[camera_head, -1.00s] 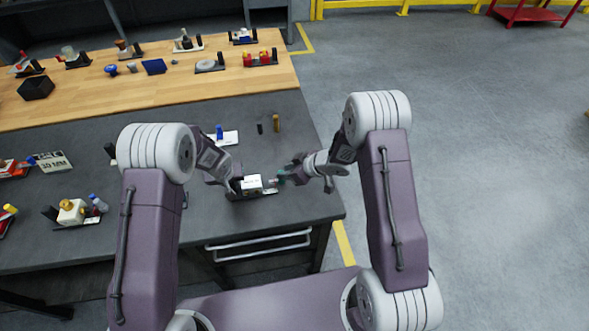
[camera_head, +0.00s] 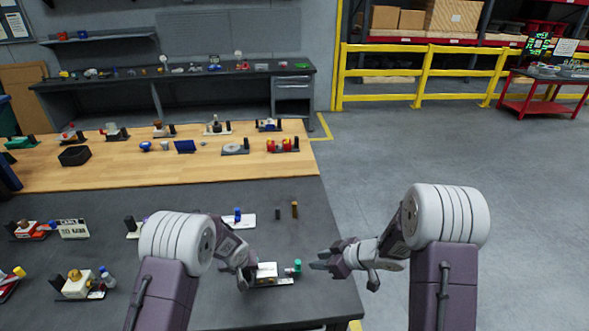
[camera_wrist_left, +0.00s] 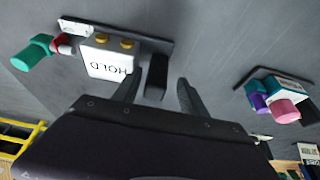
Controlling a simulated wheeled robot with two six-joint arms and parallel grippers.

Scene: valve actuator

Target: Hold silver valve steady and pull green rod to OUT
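The silver valve (camera_head: 266,270) is a pale block on a dark base near the front right of the dark table. In the left wrist view it is a white block marked HOLD (camera_wrist_left: 107,66). The green rod's handle (camera_head: 297,265) sticks out to its right; the left wrist view shows the green end (camera_wrist_left: 33,52) with a red section by the block. My left gripper (camera_head: 247,277) is at the valve's left side. Its fingers (camera_wrist_left: 158,88) are apart, with a black post (camera_wrist_left: 156,72) of the fixture between them. My right gripper (camera_head: 318,262) is open and empty, right of the handle and apart from it.
A blue-topped fixture (camera_head: 238,217) stands behind the valve; black and brass pegs (camera_head: 294,209) stand to its right. Several other fixtures sit on the left and on the wooden table part (camera_head: 110,170). The table's right edge is close to the valve.

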